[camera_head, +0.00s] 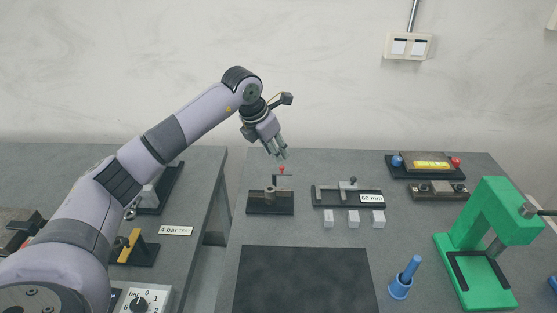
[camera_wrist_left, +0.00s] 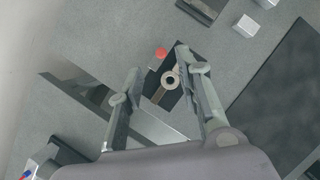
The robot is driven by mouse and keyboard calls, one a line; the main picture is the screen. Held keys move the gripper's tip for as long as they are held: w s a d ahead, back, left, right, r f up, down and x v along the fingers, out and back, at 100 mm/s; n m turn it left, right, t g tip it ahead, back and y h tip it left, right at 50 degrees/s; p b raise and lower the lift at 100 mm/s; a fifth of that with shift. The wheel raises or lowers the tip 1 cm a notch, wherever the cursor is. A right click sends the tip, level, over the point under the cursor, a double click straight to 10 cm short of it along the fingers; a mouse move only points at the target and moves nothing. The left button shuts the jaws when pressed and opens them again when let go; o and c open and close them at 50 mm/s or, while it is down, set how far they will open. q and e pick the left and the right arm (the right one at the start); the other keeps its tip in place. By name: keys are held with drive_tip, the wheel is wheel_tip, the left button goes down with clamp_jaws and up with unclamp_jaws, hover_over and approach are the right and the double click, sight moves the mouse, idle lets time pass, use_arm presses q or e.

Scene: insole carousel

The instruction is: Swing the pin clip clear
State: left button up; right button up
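The pin clip stands on a dark base block (camera_head: 270,209) and has a red knob (camera_head: 282,169) on a thin dark arm (camera_head: 281,176). My left gripper (camera_head: 280,152) is open and empty, pointing down just above the red knob. In the left wrist view the fingers of my left gripper (camera_wrist_left: 158,64) are spread apart, with the red knob (camera_wrist_left: 161,53) and a pale ring (camera_wrist_left: 170,80) showing between them. I see no contact with the knob. My right gripper is out of view.
A dark mat (camera_head: 304,280) lies in front. A gap separates the left table (camera_head: 196,205) from this one.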

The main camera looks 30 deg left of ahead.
use_arm(q)
drive_tip(key=v, duration=0.6)
drive_tip(key=shift+r, duration=0.1)
idle(0.3)
